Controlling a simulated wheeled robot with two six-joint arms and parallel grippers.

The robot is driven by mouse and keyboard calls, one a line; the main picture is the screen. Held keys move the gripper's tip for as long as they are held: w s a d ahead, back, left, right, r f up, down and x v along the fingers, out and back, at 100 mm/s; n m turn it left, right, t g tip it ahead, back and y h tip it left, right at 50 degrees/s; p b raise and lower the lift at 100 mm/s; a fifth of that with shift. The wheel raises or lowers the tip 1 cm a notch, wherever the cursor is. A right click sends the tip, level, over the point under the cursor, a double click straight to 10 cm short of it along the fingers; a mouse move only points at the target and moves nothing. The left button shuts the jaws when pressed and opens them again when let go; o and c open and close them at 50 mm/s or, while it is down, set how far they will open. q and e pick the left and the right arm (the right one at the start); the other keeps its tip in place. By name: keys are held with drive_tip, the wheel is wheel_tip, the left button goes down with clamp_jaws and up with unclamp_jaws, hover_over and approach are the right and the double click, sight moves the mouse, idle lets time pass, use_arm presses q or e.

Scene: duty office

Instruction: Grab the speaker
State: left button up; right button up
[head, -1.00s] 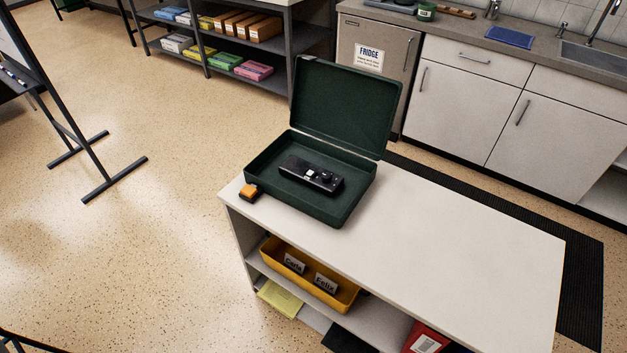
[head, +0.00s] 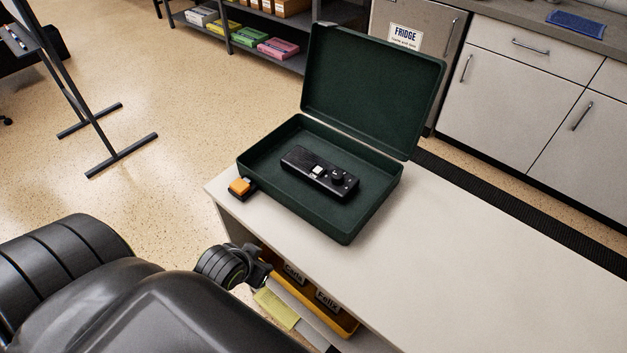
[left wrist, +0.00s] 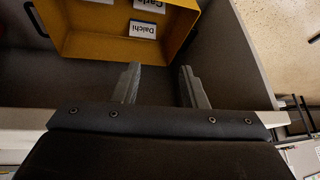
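A black, oblong device (head: 320,173) with a knob and a small pale label lies inside an open dark green case (head: 372,218); it is the only thing here that looks like the speaker. The case stands on the white counter (head: 480,260) with its lid up. My left gripper (left wrist: 158,85) is open and empty, its two fingers apart below the yellow bin in the left wrist view. In the head view my left arm reaches in low, with its wrist in front of the counter's shelf, below and left of the case. My right gripper is not in view.
A small orange-and-black item (head: 240,187) sits at the counter's left corner beside the case. A yellow bin (left wrist: 85,45) with name cards is on the shelf under the top. The counter right of the case is clear.

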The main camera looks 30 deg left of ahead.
use_arm(q)
wheel_tip(320, 180, up, 5)
drive_tip(key=d+b, duration=0.1)
drive_tip(key=m+t+h, duration=0.2)
drive_tip(key=t+h, duration=0.1)
drive_tip(key=t, duration=0.4)
approach(335, 177)
drive_tip(key=b+x, duration=0.1)
drive_tip(key=x, duration=0.1)
drive_tip(key=shift+w+a+f, duration=0.15)
drive_tip(key=shift+w, duration=0.25)
drive_tip(key=shift+b+x, duration=0.4)
drive_tip(key=shift+x, duration=2.7)
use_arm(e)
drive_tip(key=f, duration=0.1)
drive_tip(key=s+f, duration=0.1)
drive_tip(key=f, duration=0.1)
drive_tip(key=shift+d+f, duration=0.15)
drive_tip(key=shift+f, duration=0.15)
use_arm(q)
drive_tip(key=shift+s, duration=0.1)
clamp_jaws()
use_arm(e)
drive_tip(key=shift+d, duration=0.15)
